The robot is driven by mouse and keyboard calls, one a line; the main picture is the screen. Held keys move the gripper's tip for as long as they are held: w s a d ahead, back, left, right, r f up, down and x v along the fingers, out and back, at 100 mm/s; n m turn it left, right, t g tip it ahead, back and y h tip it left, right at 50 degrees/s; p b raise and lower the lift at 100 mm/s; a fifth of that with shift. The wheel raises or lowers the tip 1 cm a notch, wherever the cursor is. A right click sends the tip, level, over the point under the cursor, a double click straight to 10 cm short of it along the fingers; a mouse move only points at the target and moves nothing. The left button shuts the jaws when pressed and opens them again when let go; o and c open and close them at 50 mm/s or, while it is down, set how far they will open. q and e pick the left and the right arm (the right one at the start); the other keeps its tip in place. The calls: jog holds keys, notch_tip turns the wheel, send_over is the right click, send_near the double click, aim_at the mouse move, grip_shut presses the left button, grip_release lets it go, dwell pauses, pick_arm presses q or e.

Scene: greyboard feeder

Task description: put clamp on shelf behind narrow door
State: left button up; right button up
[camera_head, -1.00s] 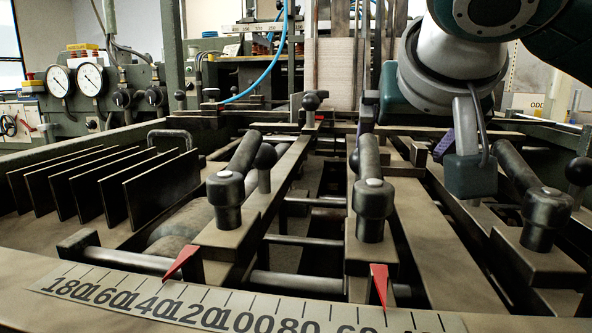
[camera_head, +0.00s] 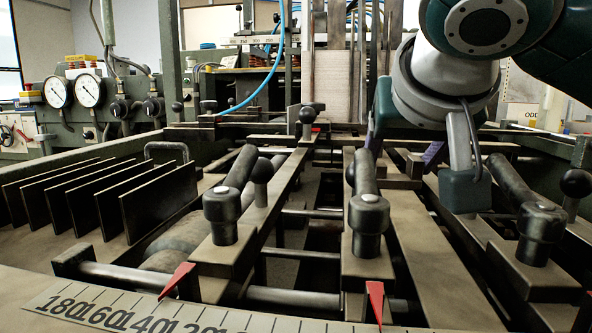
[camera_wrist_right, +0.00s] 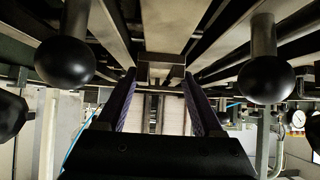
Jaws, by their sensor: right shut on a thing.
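My right gripper (camera_wrist_right: 158,78) reaches out over the machine's rails. In the wrist view its two purple-lined fingers stand on either side of a small grey-brown block, seemingly the clamp (camera_wrist_right: 160,72), and are shut on it. In the head view my right gripper (camera_head: 432,155) is partly hidden behind its own wrist and dark green housing; only a bit of purple finger shows. My left gripper is not in view. I cannot make out a narrow door or a shelf behind it.
Black clamping handles (camera_head: 222,215) with ball knobs stand close around the arm; two ball knobs flank the fingers in the wrist view (camera_wrist_right: 66,62). Upright dark plates (camera_head: 160,200) stand at left. Gauges (camera_head: 90,88) and a blue hose (camera_head: 262,85) are further back.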

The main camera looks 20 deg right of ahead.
grip_shut()
jog(key=shift+r, duration=0.1)
jog(key=shift+r, duration=0.25)
notch_tip(320, 180, up, 8)
jog(key=p, duration=0.4)
notch_tip(320, 180, up, 11)
jog(key=p, duration=0.9)
send_over(398, 179)
jog(key=shift+s+a+r, duration=0.1)
jog(key=shift+r, duration=0.05)
